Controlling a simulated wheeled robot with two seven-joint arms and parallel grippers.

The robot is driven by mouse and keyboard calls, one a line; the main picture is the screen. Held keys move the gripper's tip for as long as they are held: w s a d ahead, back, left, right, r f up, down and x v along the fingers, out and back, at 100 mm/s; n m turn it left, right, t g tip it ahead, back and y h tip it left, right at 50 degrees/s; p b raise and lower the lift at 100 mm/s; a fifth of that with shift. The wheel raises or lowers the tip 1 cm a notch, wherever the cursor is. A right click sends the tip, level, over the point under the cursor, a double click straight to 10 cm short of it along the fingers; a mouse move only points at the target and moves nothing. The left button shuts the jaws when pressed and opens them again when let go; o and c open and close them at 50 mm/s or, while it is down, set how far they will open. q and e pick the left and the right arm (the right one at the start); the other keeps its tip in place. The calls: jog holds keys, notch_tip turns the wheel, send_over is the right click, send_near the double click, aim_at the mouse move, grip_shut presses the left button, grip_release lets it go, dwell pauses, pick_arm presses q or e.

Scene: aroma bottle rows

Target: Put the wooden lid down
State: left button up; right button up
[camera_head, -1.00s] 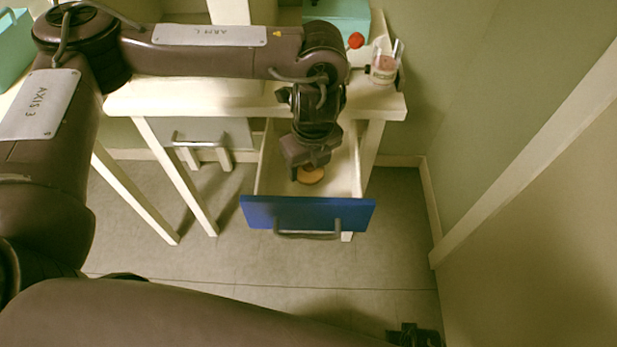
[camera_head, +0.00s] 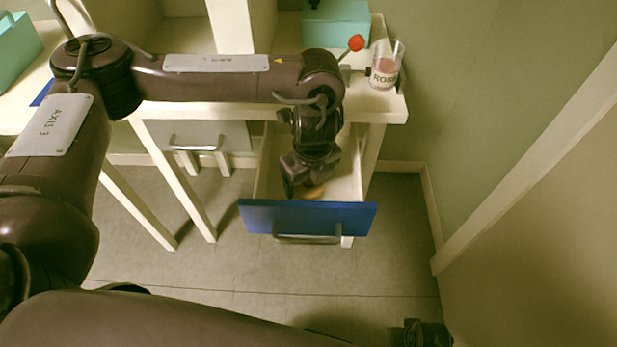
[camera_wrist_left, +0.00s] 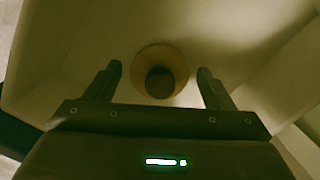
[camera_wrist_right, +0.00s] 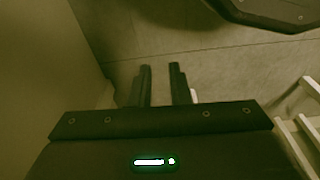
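The round wooden lid (camera_head: 314,193) is inside the open drawer, close behind its blue front (camera_head: 307,217), partly covered by my left gripper. In the left wrist view the lid (camera_wrist_left: 177,62) appears as a tan disc with a dark round middle, over the pale drawer floor. My left gripper (camera_head: 303,192) points down into the drawer. In its wrist view, its fingers (camera_wrist_left: 158,78) are apart on either side of the lid, with visible gaps to it. My right gripper (camera_wrist_right: 161,72) is empty over the floor, its fingers slightly apart.
The drawer's side walls stand close around my left gripper. On the white table (camera_head: 388,106) above are a clear cup labelled ROSE (camera_head: 385,72), a red-tipped item (camera_head: 356,42) and a teal box (camera_head: 338,28). A grey closed drawer (camera_head: 200,138) is at left.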

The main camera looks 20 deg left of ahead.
aim_at(311, 182)
pick_arm(q)
jog(key=shift+r, duration=0.15)
jog(key=shift+r, duration=0.25)
jog(key=shift+s+d+r+p, duration=0.2)
jog(key=shift+r+p, duration=0.4)
jog(key=shift+r, duration=1.3)
jog(key=shift+s+d+r+p, duration=0.15)
jog(key=shift+r+p, duration=0.5)
jog(key=shift+r, duration=1.3)
jog(key=shift+s+d+r+p, duration=0.2)
jog(key=shift+r+p, duration=0.4)
jog(key=shift+r, duration=1.3)
pick_arm(e)
jog(key=s+d+f, duration=0.2)
jog(key=s+f, duration=0.3)
jog(key=f, duration=0.2)
jog(key=shift+d+f, duration=0.2)
jog(key=shift+d, duration=0.1)
